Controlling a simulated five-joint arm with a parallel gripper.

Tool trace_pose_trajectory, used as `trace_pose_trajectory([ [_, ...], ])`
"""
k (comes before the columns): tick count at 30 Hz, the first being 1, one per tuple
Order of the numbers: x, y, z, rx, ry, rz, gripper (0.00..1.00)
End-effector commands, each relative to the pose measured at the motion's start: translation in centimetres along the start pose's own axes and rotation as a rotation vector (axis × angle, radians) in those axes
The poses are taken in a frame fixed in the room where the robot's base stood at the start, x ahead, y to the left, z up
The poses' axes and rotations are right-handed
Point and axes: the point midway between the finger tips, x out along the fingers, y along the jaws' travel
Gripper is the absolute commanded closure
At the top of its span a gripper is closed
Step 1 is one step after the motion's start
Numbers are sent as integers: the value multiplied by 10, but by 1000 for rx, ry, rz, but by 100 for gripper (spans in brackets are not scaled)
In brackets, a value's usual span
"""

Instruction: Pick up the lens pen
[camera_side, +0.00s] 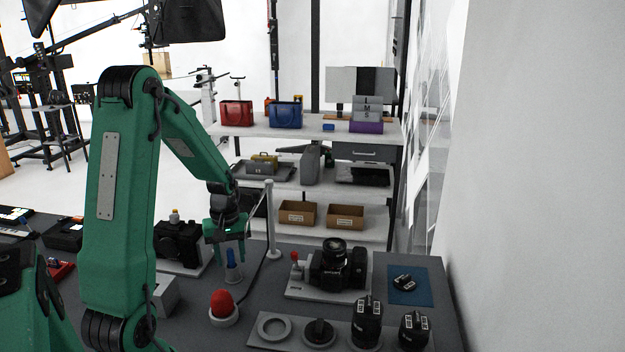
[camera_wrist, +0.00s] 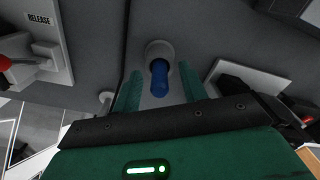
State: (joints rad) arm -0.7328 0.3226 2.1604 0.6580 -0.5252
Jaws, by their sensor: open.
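The lens pen is the slim blue upright piece (camera_side: 231,260) on the dark table, standing in a small grey round holder. It also shows in the wrist view as a blue rod (camera_wrist: 159,76) in front of its pale round holder (camera_wrist: 158,50). My gripper (camera_side: 231,255) is above the table and points down, its green fingers apart. In the wrist view my gripper (camera_wrist: 161,88) has one finger on each side of the blue rod, with a visible gap to each. Whether the fingers are level with the pen's grip height is hard to tell.
A red dome button (camera_side: 222,303) stands in front of the pen. A black camera (camera_side: 180,243) is behind left, and another camera (camera_side: 337,264) sits on a grey plate to the right. A thin grey post (camera_side: 271,220) rises close behind right. Several lenses stand front right.

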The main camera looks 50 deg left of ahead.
Motion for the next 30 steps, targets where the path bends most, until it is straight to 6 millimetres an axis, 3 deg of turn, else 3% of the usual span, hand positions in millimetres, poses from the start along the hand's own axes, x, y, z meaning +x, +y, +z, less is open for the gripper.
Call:
trace_pose_trajectory([
  [8, 0, 0, 0, 0, 0, 0, 57],
  [15, 0, 0, 0, 0, 0, 0, 100],
  [30, -7, 0, 0, 0, 1, 0, 100],
])
